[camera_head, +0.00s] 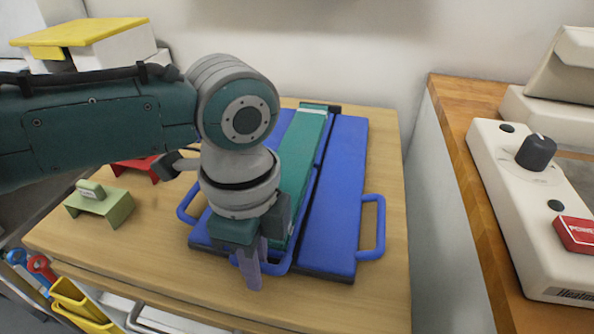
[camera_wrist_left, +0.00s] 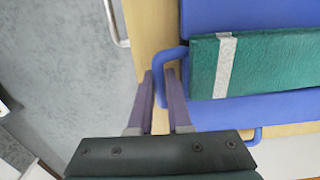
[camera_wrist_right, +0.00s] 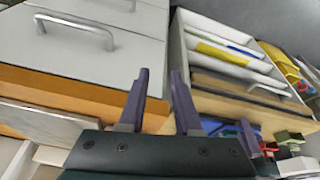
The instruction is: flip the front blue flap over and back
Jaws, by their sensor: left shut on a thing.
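The blue folding board (camera_head: 345,160) lies flat on the wooden table, with a folded green cloth (camera_head: 301,160) along its middle. The front flap's blue handle (camera_head: 281,266) sticks out toward the table's front edge. My left gripper (camera_head: 249,278) is shut on this handle; in the left wrist view the handle (camera_wrist_left: 171,53) runs between its fingers. My arm hides much of the left flap and the front flap. The green cloth (camera_wrist_left: 275,65), with a pale band across it, lies over the blue panels. My right gripper (camera_wrist_right: 161,78) is open and empty, away from the board.
A light green stand (camera_head: 98,205) and a red stand (camera_head: 135,168) are left of the board. A side handle (camera_head: 379,228) sticks out right. A wooden counter with a white machine (camera_head: 525,190) stands beyond a gap. Drawers (camera_wrist_right: 85,45) lie below the right gripper.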

